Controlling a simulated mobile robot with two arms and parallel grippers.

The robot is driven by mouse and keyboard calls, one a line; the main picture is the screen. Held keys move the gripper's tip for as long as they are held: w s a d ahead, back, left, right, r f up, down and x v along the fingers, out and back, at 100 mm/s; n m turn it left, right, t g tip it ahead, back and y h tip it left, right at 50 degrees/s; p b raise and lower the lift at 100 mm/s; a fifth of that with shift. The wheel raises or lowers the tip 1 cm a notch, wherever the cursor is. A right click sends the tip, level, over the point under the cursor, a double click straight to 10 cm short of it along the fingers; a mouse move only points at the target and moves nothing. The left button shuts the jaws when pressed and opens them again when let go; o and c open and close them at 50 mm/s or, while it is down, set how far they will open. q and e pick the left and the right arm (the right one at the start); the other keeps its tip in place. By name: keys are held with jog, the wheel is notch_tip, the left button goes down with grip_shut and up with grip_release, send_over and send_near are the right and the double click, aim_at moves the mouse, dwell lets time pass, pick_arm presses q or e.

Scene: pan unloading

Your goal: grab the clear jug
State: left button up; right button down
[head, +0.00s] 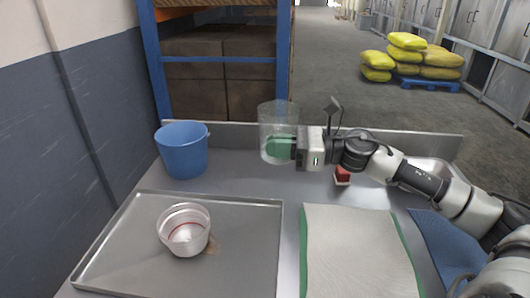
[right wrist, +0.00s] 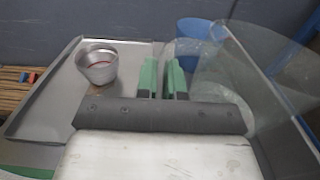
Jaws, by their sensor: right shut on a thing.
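The clear jug (head: 279,113) is a transparent cylinder at the back of the steel table in the head view. My right gripper (head: 281,147) reaches it from the right, with its green fingers shut on it at its lower part. In the right wrist view the jug (right wrist: 262,75) shows as a large see-through shape on the right, beside the green fingers (right wrist: 163,78). I cannot tell whether its base touches the table. My left gripper is not in view.
A blue bucket (head: 181,151) stands to the jug's left. A pale mat with green edges (head: 355,250) and a blue cloth (head: 440,235) lie in front.

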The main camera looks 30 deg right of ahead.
jog(key=shift+s+d+r+b, duration=0.2)
jog(key=shift+s+r+b, duration=0.25)
jog(key=shift+s, duration=0.35)
jog(key=shift+s+d+r+b, duration=0.2)
jog(key=shift+s+r+b, duration=0.1)
jog(key=shift+s+r, duration=0.4)
jog(key=shift+s+f, duration=0.15)
